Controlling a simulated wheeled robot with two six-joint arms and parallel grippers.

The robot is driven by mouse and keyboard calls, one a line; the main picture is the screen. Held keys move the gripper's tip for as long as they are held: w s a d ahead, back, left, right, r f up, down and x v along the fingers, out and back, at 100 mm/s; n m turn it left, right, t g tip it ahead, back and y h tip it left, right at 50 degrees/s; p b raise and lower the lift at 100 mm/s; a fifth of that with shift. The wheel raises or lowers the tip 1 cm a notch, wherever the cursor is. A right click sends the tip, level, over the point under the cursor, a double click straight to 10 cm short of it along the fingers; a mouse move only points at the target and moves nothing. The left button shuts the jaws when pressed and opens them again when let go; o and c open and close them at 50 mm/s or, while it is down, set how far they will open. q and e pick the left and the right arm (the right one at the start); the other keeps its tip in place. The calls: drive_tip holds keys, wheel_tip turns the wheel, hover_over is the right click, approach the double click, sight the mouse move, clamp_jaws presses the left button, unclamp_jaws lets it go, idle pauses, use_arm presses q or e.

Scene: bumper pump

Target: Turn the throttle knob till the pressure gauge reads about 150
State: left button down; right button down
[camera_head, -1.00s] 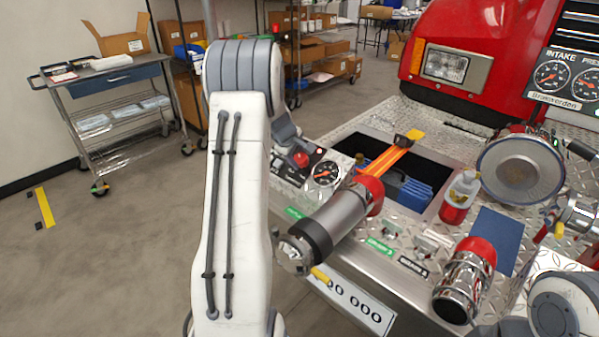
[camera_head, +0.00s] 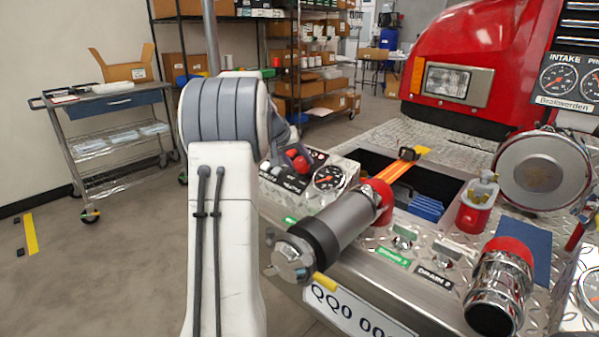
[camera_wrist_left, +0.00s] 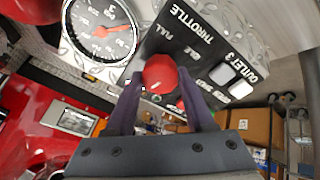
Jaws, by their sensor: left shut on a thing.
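The red throttle knob (camera_wrist_left: 160,71) sits on the black panel (camera_wrist_left: 190,45) lettered THROTTLE and PULL. In the wrist view my left gripper (camera_wrist_left: 161,88) has its dark fingers on either side of the knob, shut on it. In the head view the red knob (camera_head: 299,161) shows beside my left arm, which hides most of the gripper. The round pressure gauge (camera_wrist_left: 100,30) is beside the panel in the wrist view, and also shows in the head view (camera_head: 328,178). Its red-orange needle is visible, but the value is too small to read surely. My right gripper is out of view.
A capped pipe outlet (camera_head: 325,235) juts forward beside my left arm. A chrome outlet (camera_head: 498,285), a red bottle-like object (camera_head: 477,205) and an open bin (camera_head: 425,207) are to its right. A cart (camera_head: 110,125) stands at the left on open floor.

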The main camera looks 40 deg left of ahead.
use_arm(q)
drive_tip(key=shift+f+m+h+b, duration=0.2)
drive_tip(key=shift+m+h+b, duration=0.2)
drive_tip(key=shift+m+b, duration=1.15)
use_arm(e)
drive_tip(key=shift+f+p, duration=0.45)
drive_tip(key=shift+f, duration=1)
use_arm(q)
drive_tip(key=shift+m, duration=0.65)
drive_tip(key=shift+c, duration=1.4)
unclamp_jaws()
drive_tip(key=shift+r, duration=0.1)
drive_tip(key=shift+r, duration=0.15)
drive_tip(key=shift+s+a+r, duration=0.1)
drive_tip(key=shift+s+r, duration=0.15)
drive_tip(key=p+v, duration=0.1)
drive_tip(key=v, duration=0.8)
drive_tip(key=shift+s+r+p, duration=0.15)
drive_tip(key=shift+s+p, duration=0.1)
drive_tip(key=shift+p, duration=0.1)
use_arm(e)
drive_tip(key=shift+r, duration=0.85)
